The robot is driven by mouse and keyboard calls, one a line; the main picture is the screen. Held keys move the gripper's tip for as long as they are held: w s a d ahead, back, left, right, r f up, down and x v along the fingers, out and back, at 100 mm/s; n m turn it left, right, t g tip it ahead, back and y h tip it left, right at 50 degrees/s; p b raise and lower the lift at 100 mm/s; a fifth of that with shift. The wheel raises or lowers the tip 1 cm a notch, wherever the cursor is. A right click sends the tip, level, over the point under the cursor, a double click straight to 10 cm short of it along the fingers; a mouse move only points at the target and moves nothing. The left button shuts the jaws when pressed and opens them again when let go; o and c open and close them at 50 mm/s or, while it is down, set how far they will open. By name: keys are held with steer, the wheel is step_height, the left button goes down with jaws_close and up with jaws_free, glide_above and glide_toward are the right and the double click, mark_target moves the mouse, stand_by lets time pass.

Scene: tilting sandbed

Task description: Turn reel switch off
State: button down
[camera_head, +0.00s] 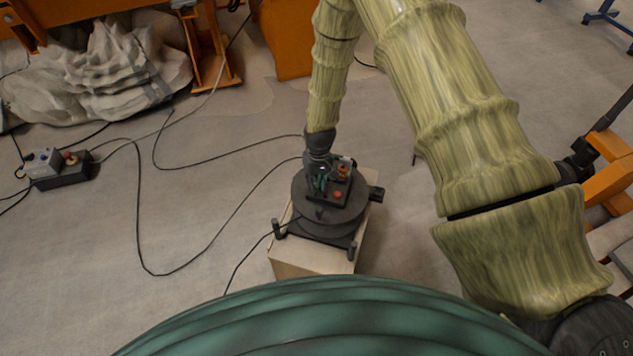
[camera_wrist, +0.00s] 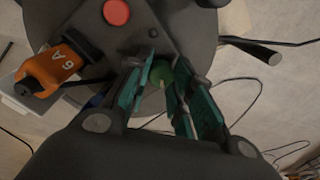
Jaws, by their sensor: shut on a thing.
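The dark cable reel (camera_head: 312,210) stands on a pale box. Its top panel carries a red round button (camera_head: 337,194), also clear in the wrist view (camera_wrist: 117,12), and an orange part marked "6A" (camera_wrist: 52,68). In the head view my gripper (camera_head: 319,183) is over the left of the panel. The fingers partly hide the knob, and its setting cannot be told.
The pale box (camera_head: 300,262) stands on open floor. Black cables (camera_head: 138,225) loop across the floor to a control box (camera_head: 66,170) at left. A crumpled grey cover (camera_head: 95,78) and orange frames (camera_head: 212,70) lie behind. An orange structure (camera_head: 605,150) is at right.

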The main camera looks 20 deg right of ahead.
mark_target(318, 184)
stand_by(0.3)
steer(key=c, duration=1.2)
jaws_free()
steer(key=shift+r, duration=0.1)
step_height(318, 184, up, 12)
steer(key=shift+d, duration=0.3)
